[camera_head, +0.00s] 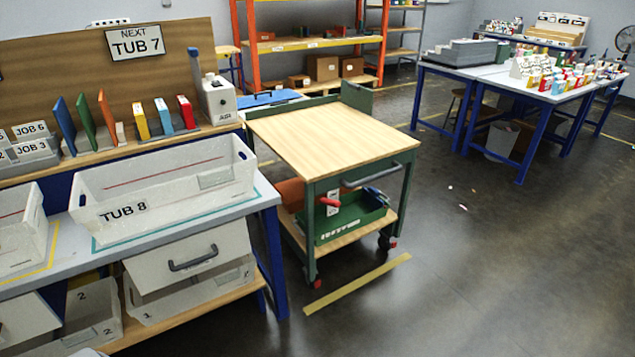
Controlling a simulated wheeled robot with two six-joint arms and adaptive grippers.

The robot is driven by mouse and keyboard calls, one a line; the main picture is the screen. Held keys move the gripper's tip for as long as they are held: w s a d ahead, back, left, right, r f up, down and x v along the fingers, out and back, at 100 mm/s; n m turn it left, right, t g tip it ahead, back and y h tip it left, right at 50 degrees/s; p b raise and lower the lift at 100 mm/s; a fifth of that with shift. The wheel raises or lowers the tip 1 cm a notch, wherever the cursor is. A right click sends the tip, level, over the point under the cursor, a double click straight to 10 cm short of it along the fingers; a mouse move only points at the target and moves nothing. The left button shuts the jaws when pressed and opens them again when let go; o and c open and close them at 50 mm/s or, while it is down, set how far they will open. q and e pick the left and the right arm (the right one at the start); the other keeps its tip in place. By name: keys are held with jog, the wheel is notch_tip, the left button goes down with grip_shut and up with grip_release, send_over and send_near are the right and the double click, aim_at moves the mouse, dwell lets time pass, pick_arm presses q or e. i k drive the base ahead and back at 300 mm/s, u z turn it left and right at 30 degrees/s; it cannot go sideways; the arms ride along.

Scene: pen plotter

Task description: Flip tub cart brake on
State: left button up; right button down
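The tub cart (325,135) stands in the middle of the view, just right of the workbench. The lever lies nearly level; the plate's marks are too small to read. Neither of my grippers is in view.
A green bin (350,217) sits on the cart's lower shelf. A yellow floor strip (357,284) lies in front of the cart. The workbench (262,200) at left carries a white TUB 8 tub (165,190). Open floor lies to the right, before blue-legged tables (530,92).

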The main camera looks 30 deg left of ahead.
aim_at(335, 204)
jog(key=u, duration=0.6)
jog(key=i, duration=0.85)
jog(key=u, duration=1.2)
jog(key=i, duration=0.45)
jog(key=u, duration=0.4)
